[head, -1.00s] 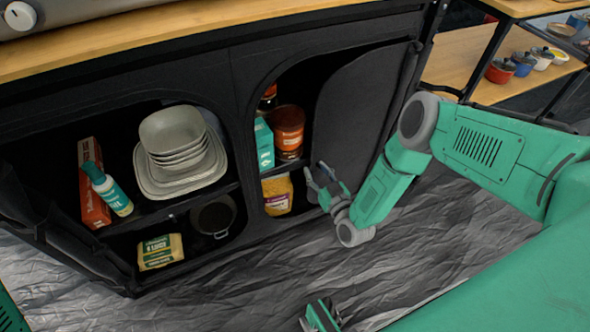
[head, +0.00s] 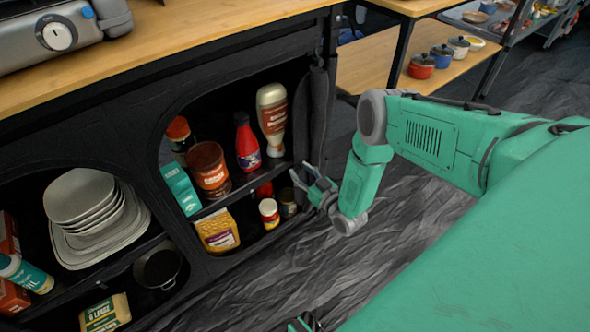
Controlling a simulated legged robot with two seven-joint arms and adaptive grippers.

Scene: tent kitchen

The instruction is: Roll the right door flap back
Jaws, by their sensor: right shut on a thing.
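The right door flap (head: 318,105) of the black fabric cabinet is gathered into a narrow dark upright strip along the right edge of the right-hand opening. The opening is uncovered and its shelves show. My right gripper (head: 308,180) is at the lower right of this opening, at the lower end of the flap. It is shut on the flap, though the dark cloth between the fingers is hard to make out.
The right compartment holds a sauce bottle (head: 272,118), a red bottle (head: 247,143), an orange-brown jar (head: 208,168) and a yellow packet (head: 216,231). Stacked dishes (head: 90,215) stand in the left compartment. A wooden shelf (head: 385,65) with small pots is beyond the cabinet. Crumpled dark sheeting covers the floor.

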